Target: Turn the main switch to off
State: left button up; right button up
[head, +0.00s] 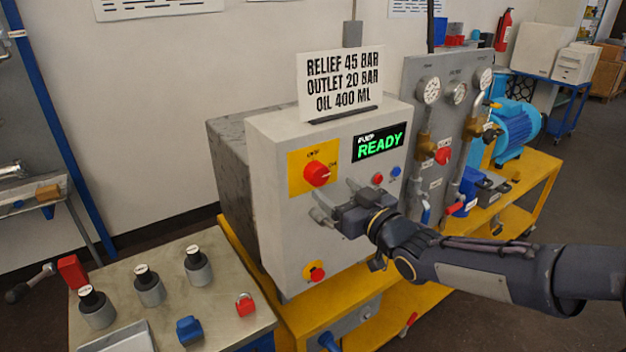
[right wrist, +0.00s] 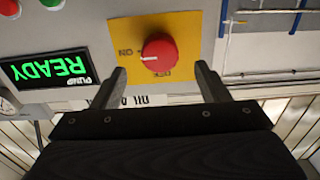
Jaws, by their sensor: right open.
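The main switch is a red round knob (head: 316,174) on a yellow plate on the grey cabinet's front. Its white mark points toward the ON label at the right; the OFF label is above it. My right gripper (head: 337,196) is open and empty, just below and right of the knob in the head view. In the right wrist view, which is upside down, the knob (right wrist: 159,54) lies between the lines of the two open fingers (right wrist: 162,80), ahead of their tips and apparently untouched. My left gripper is out of view.
A green READY display (head: 379,145), small red and blue buttons (head: 386,176) and a lower red knob on yellow (head: 316,272) share the cabinet front. A gauge panel (head: 440,90) stands right. A bench (head: 150,325) with black-capped cylinders and a red padlock (head: 244,305) is front left.

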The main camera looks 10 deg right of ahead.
aim_at(321, 179)
jog(key=p+x, duration=0.1)
jog(key=x, duration=0.5)
jog(key=shift+w, duration=0.15)
jog(key=shift+c, duration=0.2)
jog(key=shift+f, duration=0.1)
jog(key=c, duration=0.9)
